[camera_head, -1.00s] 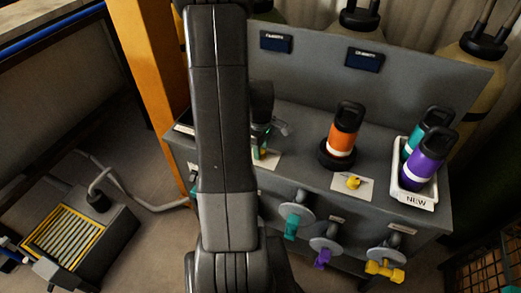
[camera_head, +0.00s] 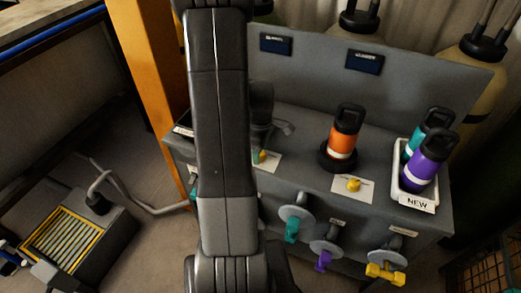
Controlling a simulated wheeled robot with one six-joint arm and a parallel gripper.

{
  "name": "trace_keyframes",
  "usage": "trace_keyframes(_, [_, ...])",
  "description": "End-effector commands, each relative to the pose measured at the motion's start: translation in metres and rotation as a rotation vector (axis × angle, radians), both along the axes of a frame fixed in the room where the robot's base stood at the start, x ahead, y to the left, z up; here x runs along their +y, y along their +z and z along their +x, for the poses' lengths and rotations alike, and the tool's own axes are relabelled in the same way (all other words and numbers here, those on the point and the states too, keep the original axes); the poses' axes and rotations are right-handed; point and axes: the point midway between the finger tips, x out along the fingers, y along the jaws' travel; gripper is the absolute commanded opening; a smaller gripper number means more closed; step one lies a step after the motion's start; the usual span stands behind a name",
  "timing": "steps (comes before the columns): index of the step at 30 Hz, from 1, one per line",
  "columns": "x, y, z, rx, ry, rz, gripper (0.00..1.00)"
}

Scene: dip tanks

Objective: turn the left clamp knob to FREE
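The left clamp knob (camera_head: 263,156) is a small yellow knob on a white label plate on the grey bench, partly hidden by my arm. I cannot read its setting. My gripper (camera_head: 268,125) is dark and mostly hidden behind my forearm, just above and behind the left knob. Its fingers do not show clearly, and contact with the knob cannot be told. The right clamp knob (camera_head: 353,185) is yellow on its own label plate, in front of an orange bottle (camera_head: 343,140) standing in a black round holder.
A white tray (camera_head: 416,204) marked NEW holds a teal and a purple bottle at the right. Two dark display plates (camera_head: 276,43) are on the back panel. An orange post (camera_head: 147,80) stands left.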

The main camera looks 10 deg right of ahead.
Motion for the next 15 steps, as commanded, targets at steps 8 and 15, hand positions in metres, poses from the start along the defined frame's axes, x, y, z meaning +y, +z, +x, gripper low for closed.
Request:
trace_keyframes(8, [0.000, 0.000, 0.000, 0.001, -0.001, 0.001, 0.52])
trace_keyframes(15, [0.000, 0.025, 0.000, -0.002, -0.001, 0.000, 0.52])
